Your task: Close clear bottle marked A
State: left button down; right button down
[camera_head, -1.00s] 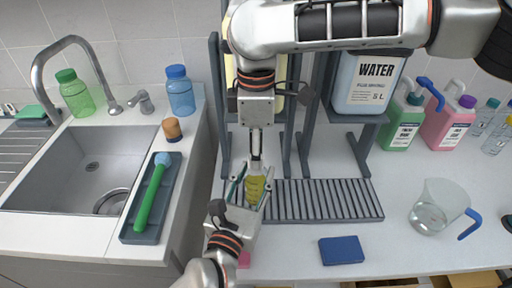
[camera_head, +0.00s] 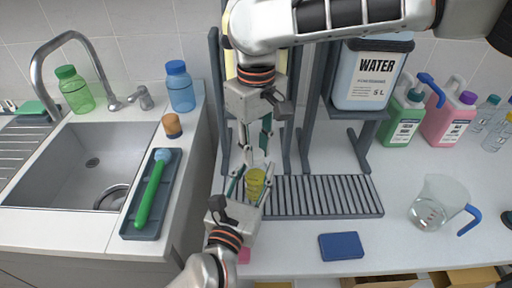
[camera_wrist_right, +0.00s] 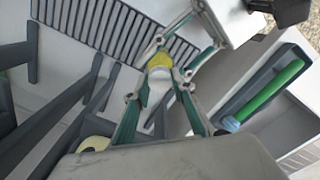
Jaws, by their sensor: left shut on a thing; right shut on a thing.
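The clear bottle with yellow contents (camera_head: 255,184) stands at the left end of the ribbed rack, and its yellow part shows in the right wrist view (camera_wrist_right: 160,61). No letter A is readable. My left gripper (camera_head: 251,191) comes from below and is shut on the bottle's body, one finger on each side. My right gripper (camera_head: 256,153) points down from above, its fingers shut on a small white cap-like piece (camera_wrist_right: 160,80) at the bottle's top. I cannot tell whether this piece is seated on the neck, as the fingers partly hide it.
The ribbed rack (camera_head: 318,196) runs to the right of the bottle. A blue block (camera_head: 341,246) lies in front of it and a clear jug (camera_head: 436,203) stands at the right. Dark stands and the WATER container (camera_head: 371,75) are behind. The sink (camera_head: 80,165) is at the left.

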jog(key=m, duration=0.5)
jog(key=c, duration=1.7)
grip_release()
jog(key=shift+r, duration=2.25)
jog(key=shift+c, duration=0.3)
